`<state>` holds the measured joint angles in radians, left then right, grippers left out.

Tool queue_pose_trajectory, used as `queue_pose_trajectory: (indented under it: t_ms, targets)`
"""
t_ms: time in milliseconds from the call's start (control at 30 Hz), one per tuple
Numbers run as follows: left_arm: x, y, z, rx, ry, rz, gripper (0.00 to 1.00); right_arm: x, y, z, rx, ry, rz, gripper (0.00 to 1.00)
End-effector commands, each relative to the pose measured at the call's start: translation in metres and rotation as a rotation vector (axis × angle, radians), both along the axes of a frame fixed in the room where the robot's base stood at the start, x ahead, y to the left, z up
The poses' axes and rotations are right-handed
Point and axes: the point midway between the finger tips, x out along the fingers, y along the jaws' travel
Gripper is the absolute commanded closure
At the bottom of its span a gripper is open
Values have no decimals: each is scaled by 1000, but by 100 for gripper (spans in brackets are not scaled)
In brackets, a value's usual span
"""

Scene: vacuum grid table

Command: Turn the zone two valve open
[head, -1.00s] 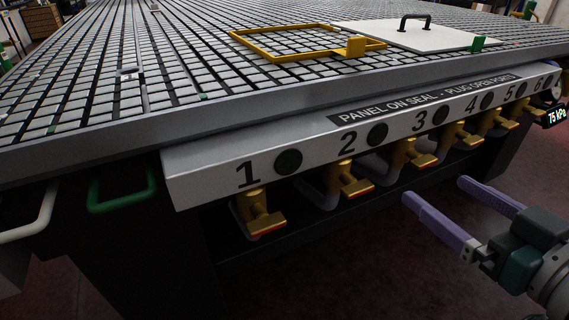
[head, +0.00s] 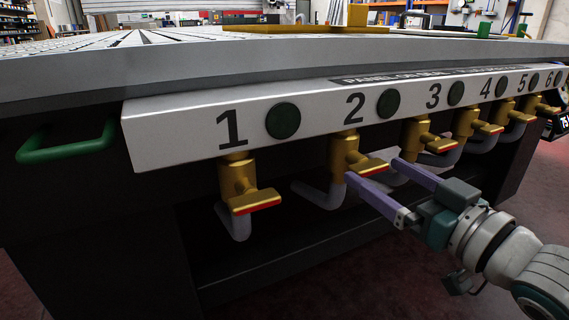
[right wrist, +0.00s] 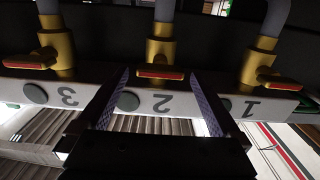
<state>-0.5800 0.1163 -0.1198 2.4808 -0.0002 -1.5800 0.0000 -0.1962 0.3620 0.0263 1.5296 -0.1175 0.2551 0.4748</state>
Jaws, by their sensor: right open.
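The zone two valve (head: 343,152) is a brass body under the white panel's number 2, with a flat brass lever (head: 368,168) edged in red. The lever sticks out across the grey pipe, like those of its neighbours. My right gripper (head: 374,171) is open, its two purple fingers reaching toward this lever from the right. In the right wrist view, which is upside down, the zone two lever (right wrist: 160,72) lies between the spread fingertips, with a gap on each side. Whether the fingers reach past the lever is hard to tell. My left gripper is not in view.
The zone one valve (head: 238,182) is to the left and the zone three valve (head: 418,135) to the right, with more valves beyond. Green discs mark the panel (head: 180,132). A green handle (head: 65,148) is at the left. The slotted table top (head: 150,55) overhangs the panel.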

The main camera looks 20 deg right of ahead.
Motion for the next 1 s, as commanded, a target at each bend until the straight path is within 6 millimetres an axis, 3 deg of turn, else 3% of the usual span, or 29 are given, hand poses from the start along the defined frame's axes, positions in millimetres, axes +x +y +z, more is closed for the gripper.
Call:
queue_pose_trajectory:
  t_ms: [133,433,1000]
  targets:
    - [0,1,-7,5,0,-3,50,14,1,-1,-2,0,1,0]
    - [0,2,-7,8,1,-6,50,17,1,0,-1,3,0,0]
    - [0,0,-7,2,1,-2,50,16,1,0,-1,2,-1,63]
